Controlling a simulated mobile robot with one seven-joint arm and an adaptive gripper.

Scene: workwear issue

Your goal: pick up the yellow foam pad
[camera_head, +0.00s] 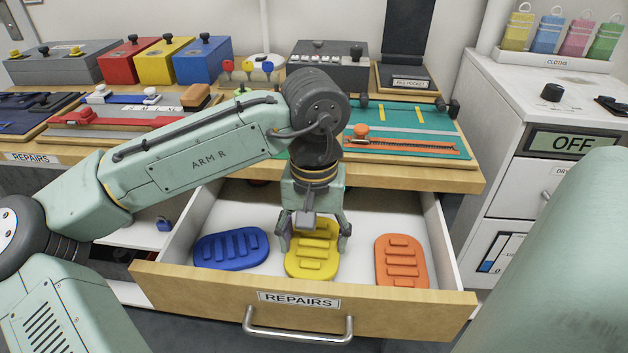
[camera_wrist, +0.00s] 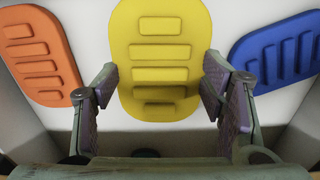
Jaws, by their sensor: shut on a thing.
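The yellow foam pad (camera_head: 311,262) is a rounded oval with raised ribs, in the open drawer between a blue pad and an orange pad. My gripper (camera_head: 314,240) reaches down into the drawer, with one finger on each side of the yellow pad. In the wrist view, the yellow pad (camera_wrist: 160,58) lies between the two finger pads, which are close to its side edges near its lower end. My gripper (camera_wrist: 165,98) is shut on the yellow pad. Whether the pad is clear of the drawer floor cannot be told.
The blue pad (camera_head: 231,249) lies left and the orange pad (camera_head: 401,262) right in the drawer. The drawer front (camera_head: 400,307) bears a REPAIRS label. The worktop above holds coloured boxes and a green board (camera_head: 405,128). A white cabinet (camera_head: 510,110) stands at right.

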